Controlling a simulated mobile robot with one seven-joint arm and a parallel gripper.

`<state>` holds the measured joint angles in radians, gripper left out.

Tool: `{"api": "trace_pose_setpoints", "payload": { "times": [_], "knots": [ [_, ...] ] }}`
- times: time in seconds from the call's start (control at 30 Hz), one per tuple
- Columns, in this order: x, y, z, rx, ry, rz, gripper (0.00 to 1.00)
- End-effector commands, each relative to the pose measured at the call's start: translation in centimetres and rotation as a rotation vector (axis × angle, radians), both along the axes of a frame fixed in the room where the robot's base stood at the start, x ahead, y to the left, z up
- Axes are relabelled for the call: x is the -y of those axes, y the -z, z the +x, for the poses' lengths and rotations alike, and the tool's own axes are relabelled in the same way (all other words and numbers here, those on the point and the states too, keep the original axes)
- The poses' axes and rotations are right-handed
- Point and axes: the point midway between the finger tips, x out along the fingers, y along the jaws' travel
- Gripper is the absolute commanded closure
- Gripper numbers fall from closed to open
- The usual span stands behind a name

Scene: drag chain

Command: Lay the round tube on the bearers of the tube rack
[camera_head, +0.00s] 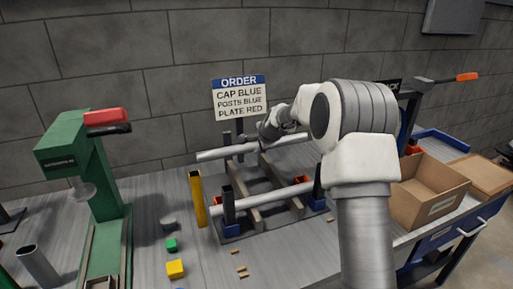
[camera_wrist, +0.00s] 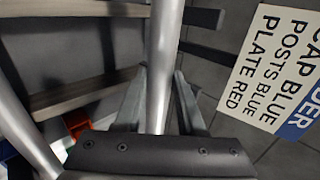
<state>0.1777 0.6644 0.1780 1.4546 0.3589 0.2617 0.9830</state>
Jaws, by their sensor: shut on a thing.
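A long grey round tube (camera_head: 225,152) is held crosswise over the back part of the tube rack. My gripper (camera_head: 268,131) is shut on it; in the wrist view the tube (camera_wrist: 163,50) runs between the two fingers (camera_wrist: 158,105). The rack has wooden bearers (camera_head: 242,190) running front to back, with dark upright posts (camera_head: 228,205) at the corners. The bearers also show in the wrist view (camera_wrist: 75,98). I cannot tell whether the held tube touches the rack. A second grey tube (camera_head: 270,204) lies across the rack's front; it also shows in the wrist view (camera_wrist: 22,115).
An order sign (camera_head: 240,98) stands behind the rack. A yellow upright (camera_head: 198,198) and a green press (camera_head: 100,180) stand to the left, with small green (camera_head: 171,245) and yellow blocks (camera_head: 176,268) between. An open cardboard box (camera_head: 425,195) is at right.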

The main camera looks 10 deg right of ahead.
Motion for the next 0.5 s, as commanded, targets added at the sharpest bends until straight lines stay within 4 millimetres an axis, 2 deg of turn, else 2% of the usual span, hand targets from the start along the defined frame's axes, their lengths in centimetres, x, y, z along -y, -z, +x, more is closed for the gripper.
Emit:
{"api": "trace_pose_setpoints", "payload": {
  "times": [0.03, 0.5],
  "knots": [
    [0.0, 1.1, 0.0, 0.001, 0.000, 0.000, 1.00],
    [0.0, 6.5, 0.0, 0.000, 0.000, 0.000, 1.00]
  ]
}}
